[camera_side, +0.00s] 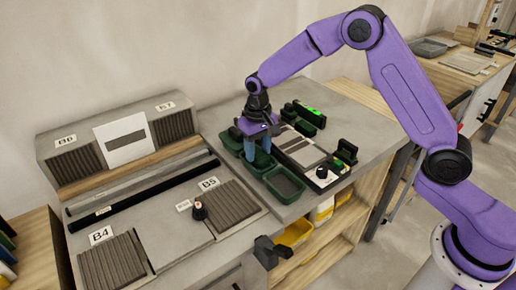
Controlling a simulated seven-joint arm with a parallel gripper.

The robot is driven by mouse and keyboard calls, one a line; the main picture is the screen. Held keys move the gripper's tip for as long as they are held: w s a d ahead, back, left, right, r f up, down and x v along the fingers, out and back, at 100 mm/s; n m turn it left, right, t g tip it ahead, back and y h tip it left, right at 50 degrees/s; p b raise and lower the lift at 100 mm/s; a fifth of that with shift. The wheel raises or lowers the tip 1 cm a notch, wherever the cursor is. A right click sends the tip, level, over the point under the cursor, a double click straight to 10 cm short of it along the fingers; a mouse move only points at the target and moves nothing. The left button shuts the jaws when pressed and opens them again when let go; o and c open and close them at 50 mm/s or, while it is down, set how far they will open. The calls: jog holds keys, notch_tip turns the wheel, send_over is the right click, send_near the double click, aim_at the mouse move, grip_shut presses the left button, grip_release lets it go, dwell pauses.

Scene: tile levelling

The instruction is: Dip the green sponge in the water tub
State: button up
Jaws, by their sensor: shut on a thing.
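Three dark green tubs stand in a row on the grey bench: a back tub (230,141), a middle tub (266,166) and a front tub (285,184). My gripper (256,158) points down over the middle tub, with its blue-grey fingers at or inside the rim. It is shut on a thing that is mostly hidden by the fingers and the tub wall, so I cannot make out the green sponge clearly. I cannot tell which tub holds water or whether the held thing touches any.
Right of the tubs lies a pale tray (300,150) with a black knob (322,172). A bright green-marked black tool (308,115) and dark green blocks (346,152) stand beyond.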

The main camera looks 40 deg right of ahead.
dwell(0.3)
notch_tip(320, 180, up, 9)
jog(key=shift+f, duration=0.2)
dwell(0.8)
